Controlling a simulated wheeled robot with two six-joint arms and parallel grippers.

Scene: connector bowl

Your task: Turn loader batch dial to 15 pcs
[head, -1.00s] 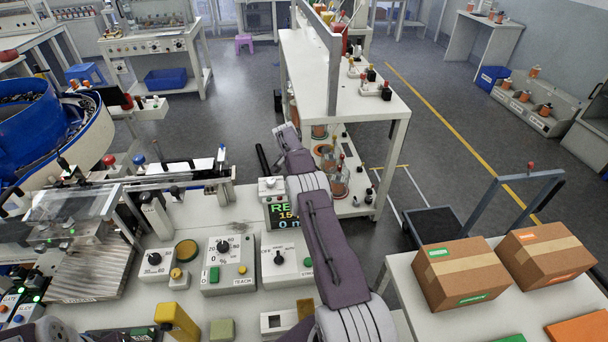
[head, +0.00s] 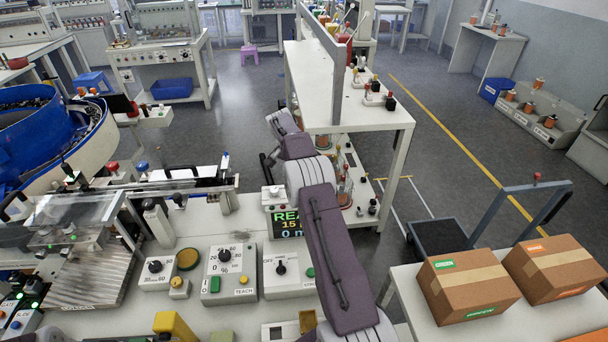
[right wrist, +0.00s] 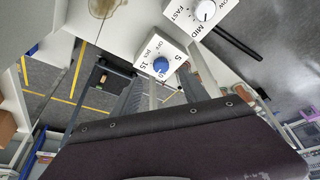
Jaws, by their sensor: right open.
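The batch dial shows in the right wrist view as a blue knob (right wrist: 161,65) on a white plate. The plate carries the marks OFF, 5, 15 and pcs, and one mark is partly covered. I cannot tell which mark the knob points at. My right gripper (right wrist: 166,88) is open, with its grey fingers reaching toward the knob from below in the picture. I cannot tell whether they touch it. In the head view my right arm hides the gripper and the dial. My left gripper is not in view.
A small display (head: 287,224) beside my right arm shows READY cut off, with 15 under it. A second white dial (right wrist: 204,11), marked MID and FAST, sits close to the blue knob. Control boxes (head: 229,272) stand on the near bench. Cartons (head: 468,285) stand at right.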

